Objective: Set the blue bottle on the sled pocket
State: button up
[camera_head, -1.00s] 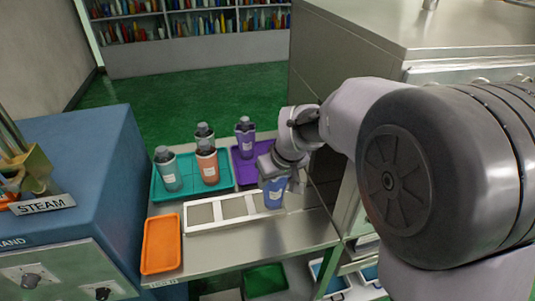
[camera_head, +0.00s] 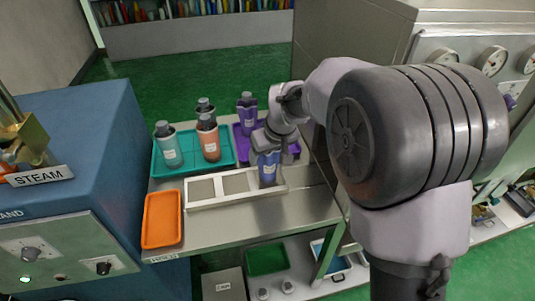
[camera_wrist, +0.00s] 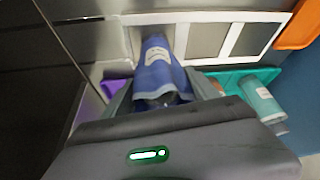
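The blue bottle (camera_head: 268,168) is upright at the right end of the white sled (camera_head: 235,201), over its rightmost pocket. I cannot tell whether its base touches the pocket floor. My gripper (camera_head: 267,146) is above and around its upper part, closed on it. In the wrist view, the bottle (camera_wrist: 158,68) sits between the fingers of my gripper (camera_wrist: 160,92), its label facing up in the picture. Two other pockets of the sled (camera_wrist: 262,18) show empty. The bottle and gripper hide most of the rightmost pocket.
A teal tray (camera_head: 222,160) behind the sled holds a teal, an orange and a dark-topped bottle. A purple tray (camera_head: 290,149) with a purple bottle (camera_head: 247,115) stands behind my gripper. An empty orange tray (camera_head: 162,219) lies left. A blue STEAM machine (camera_head: 85,130) borders the bench's left side.

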jog(key=p+v, duration=0.5)
jog(key=v, duration=0.8)
jog(key=s+d+r+m, duration=0.4)
jog(key=s+d+r, duration=0.15)
jog(key=s, duration=0.45)
jog(key=s+d+f+m, duration=0.1)
jog(key=s+d+m, duration=0.1)
jog(key=s, duration=0.6)
jog(key=s+d+m+t, duration=0.1)
jog(key=s+d+m, duration=0.1)
jog(key=s, duration=0.6)
jog(key=shift+s+d+f+m+t+b, duration=0.3)
jog(key=shift+f+m, duration=0.1)
jog(key=shift+m, duration=0.5)
